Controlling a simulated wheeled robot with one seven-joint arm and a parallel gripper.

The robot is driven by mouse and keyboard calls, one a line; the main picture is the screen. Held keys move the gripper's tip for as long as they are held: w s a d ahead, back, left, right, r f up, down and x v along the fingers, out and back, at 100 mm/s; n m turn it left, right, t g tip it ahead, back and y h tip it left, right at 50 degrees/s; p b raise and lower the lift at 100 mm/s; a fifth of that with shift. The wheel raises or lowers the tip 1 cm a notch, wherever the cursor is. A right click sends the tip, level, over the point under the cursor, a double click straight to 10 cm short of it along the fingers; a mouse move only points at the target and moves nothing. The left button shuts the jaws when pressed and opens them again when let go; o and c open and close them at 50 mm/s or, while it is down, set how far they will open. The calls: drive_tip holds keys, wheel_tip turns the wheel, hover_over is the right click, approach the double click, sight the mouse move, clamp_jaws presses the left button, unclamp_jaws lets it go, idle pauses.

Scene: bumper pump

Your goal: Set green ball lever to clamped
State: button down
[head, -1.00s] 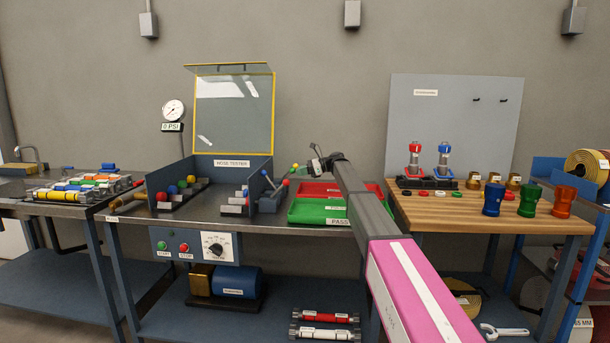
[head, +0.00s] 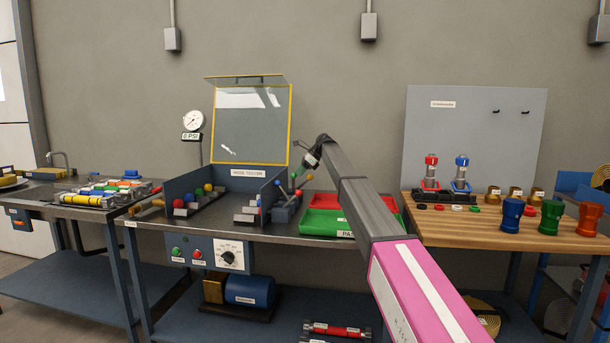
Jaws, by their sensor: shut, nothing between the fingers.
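The hose tester (head: 236,183) is a dark blue box on the bench with its clear yellow-framed lid raised. A small green ball (head: 309,177) shows just outside its right side, close to a red ball (head: 299,192) on a lever. A blue ball (head: 277,182) is at the box's right wall. Several more coloured balls stand in a row inside the left part. My gripper (head: 303,167) is small and dark in view, shut and empty, pointing down and left just above the green ball. I cannot tell whether they touch. The lever's exact angle is too small to read.
Red and green trays (head: 325,221) lie right of the tester, under my arm. A gauge (head: 193,121) reading 0 PSI stands behind it. A wooden-topped table (head: 455,228) with fittings is at right. A bench (head: 45,193) with coloured hoses is at left.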

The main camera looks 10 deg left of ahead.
drive_tip(key=a, duration=0.3)
drive_tip(key=shift+w+a+r, duration=0.1)
drive_tip(key=shift+a+r, duration=0.15)
drive_tip(key=shift+a, duration=0.1)
drive_tip(key=shift+a+f, duration=0.2)
drive_tip(key=shift+a, duration=0.7)
drive_tip(key=shift+a+f, duration=0.15)
drive_tip(key=shift+a, duration=0.7)
drive_tip(key=shift+a, duration=0.1)
wheel_tip(320, 180, up, 13)
drive_tip(key=w+d, duration=0.2)
drive_tip(key=shift+d, duration=0.35)
drive_tip(key=shift+f, duration=0.15)
